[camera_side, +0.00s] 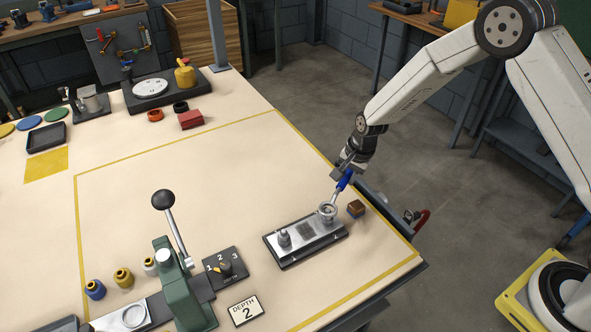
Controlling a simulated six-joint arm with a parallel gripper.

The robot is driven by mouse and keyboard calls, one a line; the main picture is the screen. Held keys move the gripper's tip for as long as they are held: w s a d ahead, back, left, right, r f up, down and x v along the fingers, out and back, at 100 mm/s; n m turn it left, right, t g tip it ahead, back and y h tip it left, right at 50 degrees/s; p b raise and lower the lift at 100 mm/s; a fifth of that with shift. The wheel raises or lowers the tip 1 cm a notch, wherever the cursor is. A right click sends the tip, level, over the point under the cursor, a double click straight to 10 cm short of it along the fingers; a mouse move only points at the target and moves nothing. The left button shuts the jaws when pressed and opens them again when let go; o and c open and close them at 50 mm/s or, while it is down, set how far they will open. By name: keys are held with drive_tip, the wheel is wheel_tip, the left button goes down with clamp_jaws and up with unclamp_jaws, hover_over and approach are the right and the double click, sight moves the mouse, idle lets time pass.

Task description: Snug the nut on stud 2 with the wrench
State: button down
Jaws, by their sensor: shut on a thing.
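My gripper (343,172) is shut on the blue handle of the wrench (346,181) near the right edge of the table. The wrench slants down to the left. Its ring end (328,210) is at the right-hand stud of the metal casing plate (305,240). The ring looks to be around or just over that stud, and I cannot tell how far down it sits. The nut there is mostly hidden by the ring. Another stud with a grey fitting (284,239) stands at the plate's left end. No stud numbers are readable.
A small brown block (356,209) lies just right of the plate. A green lever press (175,280) with a black-knobbed handle stands at the left front, beside a numbered dial (224,267) and a "DEPTH 2" card (246,311). The table's middle is clear.

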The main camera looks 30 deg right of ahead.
drive_tip(key=shift+f, duration=1.05)
drive_tip(key=shift+s+d+m, duration=0.35)
drive_tip(key=shift+s+m, duration=0.45)
drive_tip(key=shift+m, duration=0.1)
idle(1.0)
drive_tip(key=shift+w+a+n, duration=0.1)
drive_tip(key=shift+w+n, duration=0.15)
drive_tip(key=shift+n, duration=0.05)
drive_tip(key=shift+w+a, duration=0.1)
drive_tip(key=shift+w, duration=0.05)
idle(0.6)
idle(1.2)
drive_tip(key=shift+r, duration=3)
